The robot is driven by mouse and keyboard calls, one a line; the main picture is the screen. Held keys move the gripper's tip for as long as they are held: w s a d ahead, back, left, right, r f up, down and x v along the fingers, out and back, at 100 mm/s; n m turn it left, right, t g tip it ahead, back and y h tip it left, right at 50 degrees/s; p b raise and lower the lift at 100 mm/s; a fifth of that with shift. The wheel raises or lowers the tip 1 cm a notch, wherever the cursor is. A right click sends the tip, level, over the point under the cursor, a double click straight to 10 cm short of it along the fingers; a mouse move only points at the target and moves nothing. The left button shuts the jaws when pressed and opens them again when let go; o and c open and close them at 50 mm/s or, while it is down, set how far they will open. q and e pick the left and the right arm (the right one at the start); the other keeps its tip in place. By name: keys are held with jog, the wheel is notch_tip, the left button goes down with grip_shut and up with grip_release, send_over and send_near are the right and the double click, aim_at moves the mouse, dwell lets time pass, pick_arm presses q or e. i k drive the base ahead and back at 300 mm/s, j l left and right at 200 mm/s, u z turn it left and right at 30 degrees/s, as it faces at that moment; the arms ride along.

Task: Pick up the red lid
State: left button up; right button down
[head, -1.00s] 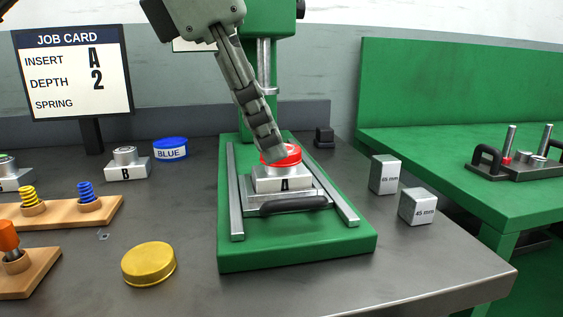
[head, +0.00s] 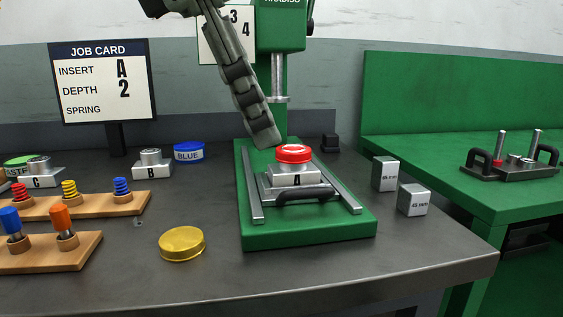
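The red lid (head: 294,154) sits on top of the metal block marked A (head: 294,177), on the sliding plate of the green press (head: 310,228). My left gripper (head: 264,134) hangs just above and to the left of the lid, pointing down. Its fingers line up in this view, so its opening is hidden. A small gap seems to separate the fingertips from the lid. My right gripper is not in view.
A yellow lid (head: 182,243) lies front left, with a blue lid (head: 189,152) and block B (head: 152,163) behind it. Wooden racks (head: 88,204) hold springs and coloured-topped pieces. Two gauge blocks, 65 mm (head: 384,174) and 45 mm (head: 413,200), stand right of the press.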

aim_at(287, 153)
jog(key=k+j, duration=0.15)
jog(key=k, duration=0.25)
jog(key=k+j, duration=0.1)
jog(key=k, duration=0.35)
jog(key=k+j, duration=0.15)
jog(key=k, duration=0.25)
